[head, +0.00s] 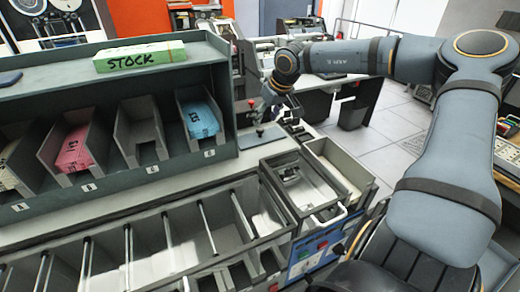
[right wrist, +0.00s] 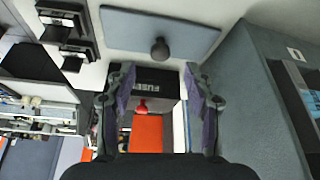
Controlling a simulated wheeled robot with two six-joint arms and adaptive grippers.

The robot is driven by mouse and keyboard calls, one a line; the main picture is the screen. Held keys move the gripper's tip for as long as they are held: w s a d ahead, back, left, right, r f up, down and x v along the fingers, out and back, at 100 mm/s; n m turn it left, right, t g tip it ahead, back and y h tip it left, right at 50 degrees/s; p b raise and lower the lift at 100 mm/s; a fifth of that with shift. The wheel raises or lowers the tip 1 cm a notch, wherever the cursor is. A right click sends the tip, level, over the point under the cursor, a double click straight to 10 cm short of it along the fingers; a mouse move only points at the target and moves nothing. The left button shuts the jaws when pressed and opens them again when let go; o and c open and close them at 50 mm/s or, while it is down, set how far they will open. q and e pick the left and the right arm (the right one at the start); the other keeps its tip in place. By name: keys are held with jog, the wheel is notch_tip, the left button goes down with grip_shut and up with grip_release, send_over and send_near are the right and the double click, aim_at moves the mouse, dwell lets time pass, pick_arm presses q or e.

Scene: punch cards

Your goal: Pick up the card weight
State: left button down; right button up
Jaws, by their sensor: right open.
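The card weight is most likely the flat blue-grey plate (right wrist: 185,32) with a dark round knob (right wrist: 160,48), at the top of the right wrist view. It lies on the pale counter; in the head view its plate (head: 264,138) shows small beside the dark cabinet. My right gripper (right wrist: 160,80) is open, with nothing between its fingers. In the head view the right gripper (head: 265,108) hangs just above and behind the plate, apart from it as far as I can see. My left gripper is not in view.
A dark cabinet (head: 120,190) with card slots stands left of the plate, topped by a green STOCK block (head: 139,57). A black box marked FUSE (right wrist: 155,84) is beyond the fingers. Dark devices (right wrist: 70,25) sit beside the plate.

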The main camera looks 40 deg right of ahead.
aim_at(260, 129)
jog(key=shift+w+f, duration=0.2)
jog(key=shift+f, duration=0.45)
jog(key=shift+w+f, duration=0.25)
jog(key=shift+f, duration=0.1)
jog(key=shift+w+d+f+p, duration=0.15)
jog(key=shift+f+p, duration=0.15)
jog(key=shift+p, duration=0.2)
jog(key=p+x, duration=0.1)
jog(key=x, duration=0.3)
jog(key=shift+w+f, duration=0.25)
jog(key=shift+w, duration=0.1)
jog(key=shift+s, duration=0.15)
jog(key=shift+c, duration=1.3)
jog(key=shift+r, duration=0.1)
grip_shut()
